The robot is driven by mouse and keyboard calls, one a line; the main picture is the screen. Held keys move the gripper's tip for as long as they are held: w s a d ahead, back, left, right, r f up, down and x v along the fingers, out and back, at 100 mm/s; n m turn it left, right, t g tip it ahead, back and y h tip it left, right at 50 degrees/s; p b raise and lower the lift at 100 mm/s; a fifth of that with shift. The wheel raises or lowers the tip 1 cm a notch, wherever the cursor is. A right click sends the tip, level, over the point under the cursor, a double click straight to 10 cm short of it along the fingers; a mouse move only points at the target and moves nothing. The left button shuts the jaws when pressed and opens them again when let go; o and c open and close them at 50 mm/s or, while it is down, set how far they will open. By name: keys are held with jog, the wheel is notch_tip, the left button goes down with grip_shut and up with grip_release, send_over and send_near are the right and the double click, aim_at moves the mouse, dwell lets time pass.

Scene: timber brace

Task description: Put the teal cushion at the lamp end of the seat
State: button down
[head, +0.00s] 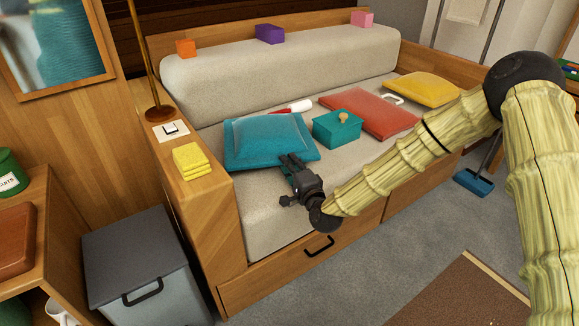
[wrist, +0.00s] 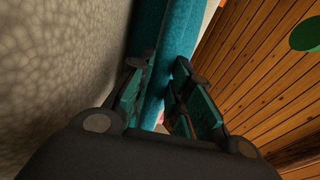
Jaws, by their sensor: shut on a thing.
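The teal cushion (head: 262,141) lies at the left end of the seat, beside the wooden arm that carries the brass lamp stand (head: 157,75). My gripper (head: 290,168) is at the cushion's front right edge and is shut on it. In the wrist view, the teal cushion (wrist: 182,45) runs between the two fingers of my gripper (wrist: 160,85). I cannot tell whether the cushion rests fully on the seat (head: 262,200). The lamp's upper part is out of view.
A teal box (head: 336,130) with a knob stands just right of the cushion. A red cushion (head: 370,114) and a yellow cushion (head: 422,90) lie further right. A red-and-white object (head: 292,107) lies behind. Yellow sponges (head: 190,160) sit on the wooden arm. The seat's front left is clear.

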jog(key=c, duration=1.3)
grip_release()
jog(key=shift+r, duration=0.15)
jog(key=p+v, duration=0.2)
jog(key=v, duration=1)
